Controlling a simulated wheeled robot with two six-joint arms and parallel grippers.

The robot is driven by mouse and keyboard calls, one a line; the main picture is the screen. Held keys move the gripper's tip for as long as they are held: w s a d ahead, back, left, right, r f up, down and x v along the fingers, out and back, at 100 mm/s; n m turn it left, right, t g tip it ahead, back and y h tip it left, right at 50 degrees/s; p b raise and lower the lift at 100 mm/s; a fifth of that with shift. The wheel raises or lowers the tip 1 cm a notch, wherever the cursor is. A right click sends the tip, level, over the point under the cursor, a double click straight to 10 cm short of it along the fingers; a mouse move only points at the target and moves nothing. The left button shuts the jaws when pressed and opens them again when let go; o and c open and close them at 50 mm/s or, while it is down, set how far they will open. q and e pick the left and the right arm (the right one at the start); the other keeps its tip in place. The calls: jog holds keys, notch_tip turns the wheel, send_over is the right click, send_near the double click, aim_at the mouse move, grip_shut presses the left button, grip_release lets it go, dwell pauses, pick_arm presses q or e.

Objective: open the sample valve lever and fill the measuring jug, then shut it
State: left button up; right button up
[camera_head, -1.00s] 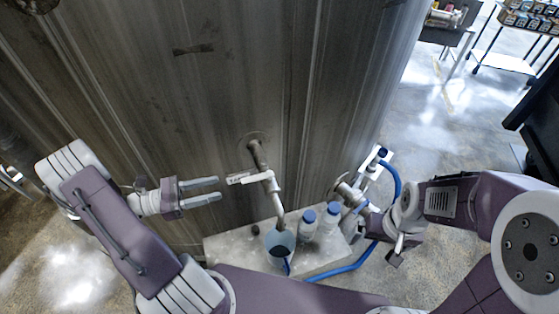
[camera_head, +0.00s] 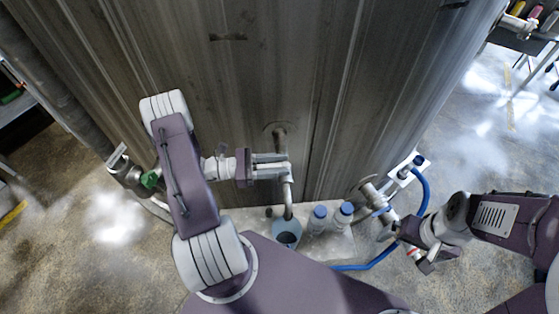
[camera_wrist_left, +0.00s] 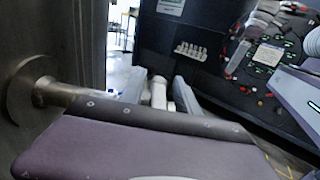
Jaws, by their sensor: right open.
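The sample valve (camera_head: 281,141) comes out of the tall metal wall, and its pale spout (camera_head: 288,198) points down at the light blue measuring jug (camera_head: 287,228). The jug stands upright on a grey ledge; its fill level is unclear. My left gripper (camera_head: 286,166) is at the valve, with its fingers reaching to the lever area and covering the lever. In the left wrist view a white valve part (camera_wrist_left: 158,92) lies between the two fingers (camera_wrist_left: 159,97); whether they grip it is unclear.
Two blue-capped bottles (camera_head: 319,218) (camera_head: 343,215) stand right of the jug on the ledge (camera_head: 340,244). A blue hose (camera_head: 425,190) curves around the ledge's right side. A pipe with a green handle (camera_head: 150,179) is at the left, behind my left arm.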

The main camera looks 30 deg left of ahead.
pick_arm(q)
jog(key=shift+s+a, duration=0.2)
jog(key=shift+a, duration=0.15)
jog(key=shift+w+d, duration=0.15)
jog(key=shift+d, duration=0.1)
grip_shut()
dwell(0.9)
